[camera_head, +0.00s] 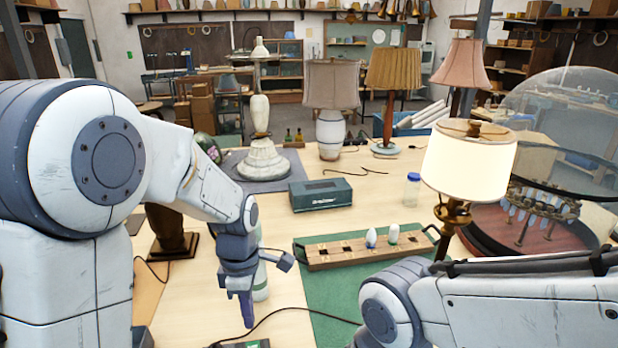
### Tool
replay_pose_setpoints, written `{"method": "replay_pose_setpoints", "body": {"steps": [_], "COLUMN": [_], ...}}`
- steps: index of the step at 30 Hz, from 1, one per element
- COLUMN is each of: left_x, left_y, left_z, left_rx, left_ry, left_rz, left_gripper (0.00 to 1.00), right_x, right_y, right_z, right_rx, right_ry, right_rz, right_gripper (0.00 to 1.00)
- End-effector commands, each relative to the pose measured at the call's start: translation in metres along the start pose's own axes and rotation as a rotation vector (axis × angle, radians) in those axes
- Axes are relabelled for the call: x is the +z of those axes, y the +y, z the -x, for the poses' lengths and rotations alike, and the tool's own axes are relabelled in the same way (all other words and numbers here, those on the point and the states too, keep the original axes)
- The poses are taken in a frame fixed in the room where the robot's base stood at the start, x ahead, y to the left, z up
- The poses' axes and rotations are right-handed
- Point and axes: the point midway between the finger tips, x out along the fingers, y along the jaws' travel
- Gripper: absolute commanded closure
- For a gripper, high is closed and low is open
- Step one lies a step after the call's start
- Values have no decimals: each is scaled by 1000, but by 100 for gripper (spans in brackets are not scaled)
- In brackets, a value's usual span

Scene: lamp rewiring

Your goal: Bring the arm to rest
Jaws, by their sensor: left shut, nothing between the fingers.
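My left gripper (246,308) hangs over the front middle of the table, fingers pointing down and shut with nothing between them. It is left of the green mat (330,300), and a pale green bottle-like thing is partly hidden behind it. My right arm comes in from the right across the mat's front; its gripper is out of view. A lit lamp (468,165) with a cream shade and brass stem stands just behind my right arm, which hides its base.
A wooden bulb rack (345,254) with two white bulbs lies on the mat. Behind are a dark green box (320,194), a small jar (412,190) and several shaded lamps. A glass dome (560,120) stands at right. A black cable crosses the front of the table.

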Motion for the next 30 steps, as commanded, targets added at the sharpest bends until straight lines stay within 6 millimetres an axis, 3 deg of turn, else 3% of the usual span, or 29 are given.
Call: {"method": "replay_pose_setpoints", "body": {"steps": [9, 15, 18, 24, 30], "left_x": [66, 82, 84, 84, 84], "left_y": [-92, -152, -172, -189, -190], "left_z": [29, 34, 34, 33, 33], "left_rx": [60, 97, 111, 124, 124], "left_ry": [1, 15, 24, 33, 33], "left_rz": [-1106, -1802, -2049, -2276, -2289], "left_gripper": [100, 100, 100, 100, 100], "right_x": [0, 0, 0, 0, 0], "right_y": [0, 0, 0, 0, 0], "right_z": [0, 0, 0, 0, 0], "right_rx": [0, 0, 0, 0, 0], "right_ry": [0, 0, 0, 0, 0], "right_rz": [0, 0, 0, 0, 0], "right_gripper": [22, 22, 22, 22, 22]}}
